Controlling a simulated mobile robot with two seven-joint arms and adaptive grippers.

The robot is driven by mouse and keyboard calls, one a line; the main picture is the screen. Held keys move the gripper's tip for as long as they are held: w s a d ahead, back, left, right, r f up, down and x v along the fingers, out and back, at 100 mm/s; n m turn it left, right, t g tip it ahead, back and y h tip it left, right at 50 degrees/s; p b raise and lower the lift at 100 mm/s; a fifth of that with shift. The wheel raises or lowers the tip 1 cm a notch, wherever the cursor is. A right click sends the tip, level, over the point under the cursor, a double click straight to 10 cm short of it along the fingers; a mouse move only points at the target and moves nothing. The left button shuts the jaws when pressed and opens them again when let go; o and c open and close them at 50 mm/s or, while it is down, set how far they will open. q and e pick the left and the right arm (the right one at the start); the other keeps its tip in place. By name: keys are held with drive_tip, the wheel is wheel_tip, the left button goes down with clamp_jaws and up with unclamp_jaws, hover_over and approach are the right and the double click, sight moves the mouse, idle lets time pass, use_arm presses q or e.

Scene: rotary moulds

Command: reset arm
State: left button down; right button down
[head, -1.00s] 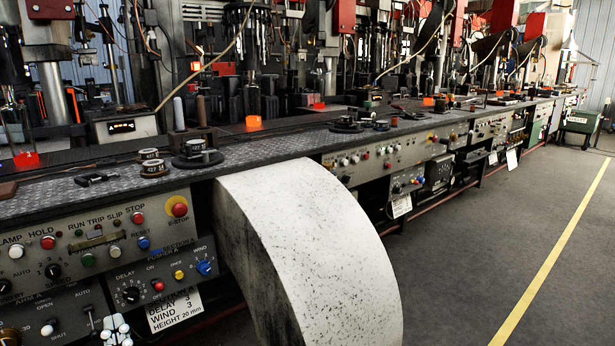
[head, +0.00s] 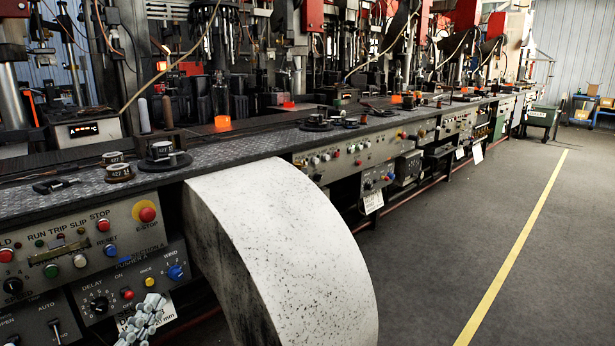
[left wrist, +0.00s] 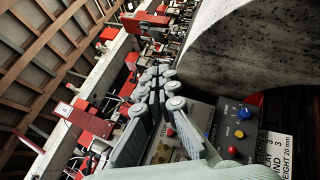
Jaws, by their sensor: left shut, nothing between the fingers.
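My left gripper (head: 148,312) shows at the bottom left of the head view, in front of the lower control panel (head: 120,285) and covering part of its white label. Its pale grey fingers also show in the left wrist view (left wrist: 155,85), closed together with nothing held. They stand in front of the panel there, and I cannot tell the exact gap to it. My right gripper is in neither view.
A large speckled white curved chute (head: 290,240) juts from the bench beside my left gripper. The bench top (head: 230,148) carries several dark round moulds (head: 165,155). Grey floor with a yellow line (head: 510,250) lies open at the right.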

use_arm(q)
wheel_tip(320, 180, down, 25)
drive_tip(key=s+m+g, duration=0.2)
drive_tip(key=m+g, duration=0.9)
drive_tip(key=m, duration=0.5)
drive_tip(key=s+a+f+m+g+y, duration=0.4)
drive_tip(key=s+a+f, duration=0.15)
drive_tip(key=a, duration=0.25)
drive_tip(key=s+a+f+m+g+y, duration=0.4)
drive_tip(key=s+a+f+m, duration=0.1)
drive_tip(key=s+a, duration=0.25)
drive_tip(key=s+d+f+n+h, duration=0.1)
drive_tip(key=d+f+h, duration=0.1)
drive_tip(key=d, duration=0.7)
drive_tip(key=s+d+f+n+h, duration=0.1)
drive_tip(key=d+f+n+h, duration=0.1)
drive_tip(key=d, duration=0.7)
drive_tip(key=shift+d+f, duration=0.25)
drive_tip(key=shift+f, duration=0.5)
drive_tip(key=shift+a, duration=0.15)
